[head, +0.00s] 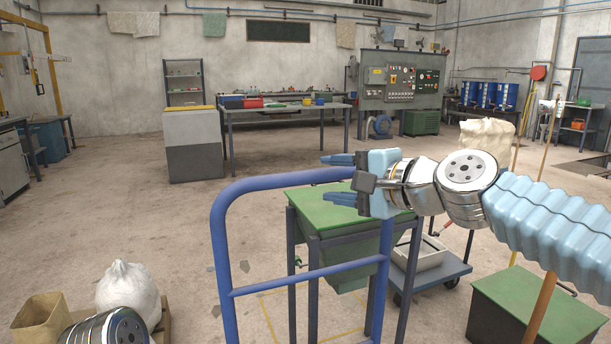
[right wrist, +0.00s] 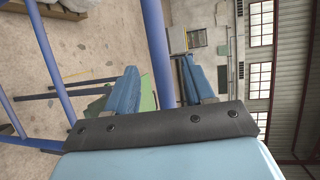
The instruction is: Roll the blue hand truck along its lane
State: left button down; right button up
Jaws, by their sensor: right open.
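The blue hand truck (head: 219,250) stands in front of me in the head view, with a rounded tubular frame and a lower crossbar. My right gripper (head: 335,178) is at the right end of its top bar. In the right wrist view, a blue tube of the hand truck (right wrist: 154,35) runs between the two open fingers of my right gripper (right wrist: 160,78), with gaps visible beside it. The hand truck's wheels and base are out of view. My left gripper is not in view.
A green-topped hopper on legs (head: 318,215) stands right behind the hand truck's frame. A grey cart (head: 440,268) and a green box (head: 530,300) are at right. A white sack (head: 128,290) sits at lower left. Thin yellow floor lines show below; the floor left of centre is open.

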aim_at(306, 177)
jog(key=x, duration=0.7)
jog(key=shift+w+a+f, duration=0.2)
jog(key=shift+a, duration=0.05)
grip_shut()
